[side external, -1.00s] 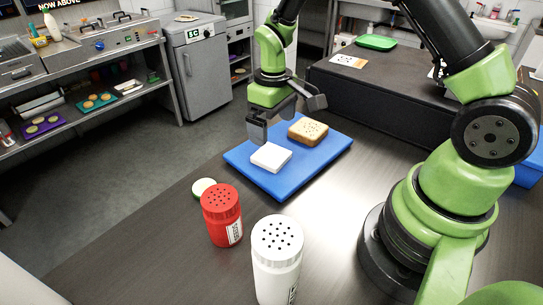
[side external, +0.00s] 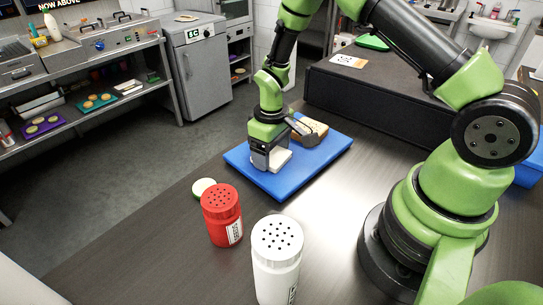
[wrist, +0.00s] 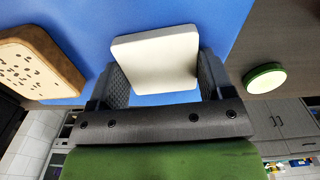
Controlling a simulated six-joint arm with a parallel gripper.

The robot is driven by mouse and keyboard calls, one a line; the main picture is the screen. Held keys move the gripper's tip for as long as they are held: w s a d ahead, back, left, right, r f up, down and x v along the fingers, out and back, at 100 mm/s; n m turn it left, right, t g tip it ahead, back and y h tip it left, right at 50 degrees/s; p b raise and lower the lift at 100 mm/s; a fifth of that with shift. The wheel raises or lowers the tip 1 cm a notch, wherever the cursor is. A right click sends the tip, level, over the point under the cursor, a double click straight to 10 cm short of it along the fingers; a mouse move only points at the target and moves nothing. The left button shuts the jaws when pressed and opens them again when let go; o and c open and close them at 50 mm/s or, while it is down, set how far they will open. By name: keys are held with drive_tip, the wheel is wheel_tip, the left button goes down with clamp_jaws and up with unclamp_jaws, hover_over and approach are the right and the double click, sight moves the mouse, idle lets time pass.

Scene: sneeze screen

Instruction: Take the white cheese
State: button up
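The white cheese (side external: 281,161) is a flat, square white slab on the blue board (side external: 315,165), partly hidden behind my gripper in the side view. My gripper (side external: 279,150) is low over the board at the cheese. In the wrist view, the cheese (wrist: 158,55) sits between the two fingers of my gripper (wrist: 160,65), with one finger at each side. The fingers are spread wide. Whether they touch its edges is hard to tell.
A slice of bread (side external: 314,131) with dark specks lies on the board right behind the cheese. A red shaker (side external: 221,215), a white shaker (side external: 276,262) and a small green-rimmed round piece (side external: 203,187) stand nearby on the dark table. A dark box (side external: 380,95) is behind.

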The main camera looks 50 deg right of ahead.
drive_tip(key=c, duration=0.3)
